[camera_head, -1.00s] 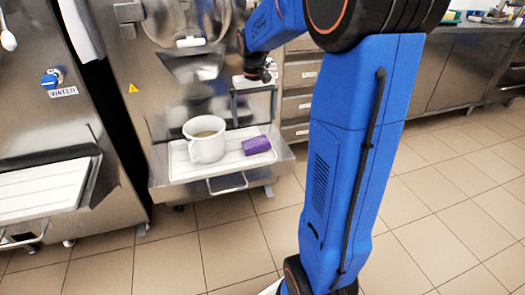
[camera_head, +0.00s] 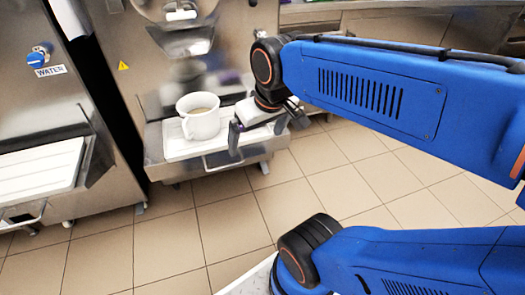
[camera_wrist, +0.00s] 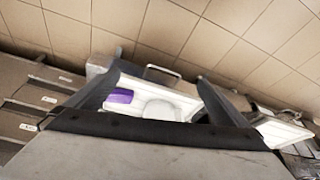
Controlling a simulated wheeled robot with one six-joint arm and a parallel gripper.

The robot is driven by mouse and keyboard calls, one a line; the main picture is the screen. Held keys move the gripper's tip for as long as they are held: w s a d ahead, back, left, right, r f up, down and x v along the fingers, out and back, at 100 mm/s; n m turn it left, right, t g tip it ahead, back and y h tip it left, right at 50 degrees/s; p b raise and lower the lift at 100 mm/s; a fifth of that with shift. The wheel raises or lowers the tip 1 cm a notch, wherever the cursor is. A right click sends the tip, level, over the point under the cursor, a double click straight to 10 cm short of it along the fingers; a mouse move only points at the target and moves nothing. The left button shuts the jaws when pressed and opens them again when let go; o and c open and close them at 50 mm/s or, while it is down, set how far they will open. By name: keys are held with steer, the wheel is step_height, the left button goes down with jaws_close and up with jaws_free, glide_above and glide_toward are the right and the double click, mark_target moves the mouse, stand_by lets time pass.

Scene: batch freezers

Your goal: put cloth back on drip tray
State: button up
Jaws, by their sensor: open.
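The drip tray (camera_head: 178,153) is a white slab on the metal shelf of the middle machine. The cloth is a small folded purple block, and it shows in the wrist view (camera_wrist: 121,96) on the tray, beside the cup and partly behind a finger. In the head view my gripper covers the cloth's place. My gripper (camera_head: 258,133) is open and empty, with its fingers pointing down at the tray's right end. In the wrist view the cloth appears between the spread fingers, nearer the left one; whether they touch it cannot be told.
A white cup (camera_head: 200,124) with something tan inside stands on the tray, left of my gripper. A wire handle (camera_head: 222,160) sticks out at the shelf's front. Another machine with a white tray (camera_head: 40,182) stands at left. The tiled floor in front is clear.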

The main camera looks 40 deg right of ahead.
steer(key=shift+t, duration=0.4)
steer(key=shift+s+a+f, duration=0.15)
steer(key=shift+s+f, duration=0.1)
steer(key=shift+s, duration=0.4)
steer(key=shift+s+a+f, duration=0.2)
steer(key=shift+s+f, duration=0.1)
steer(key=shift+s, duration=0.35)
steer(key=shift+s+a+f, duration=0.15)
steer(key=shift+s+f, duration=0.1)
steer(key=shift+s, duration=0.4)
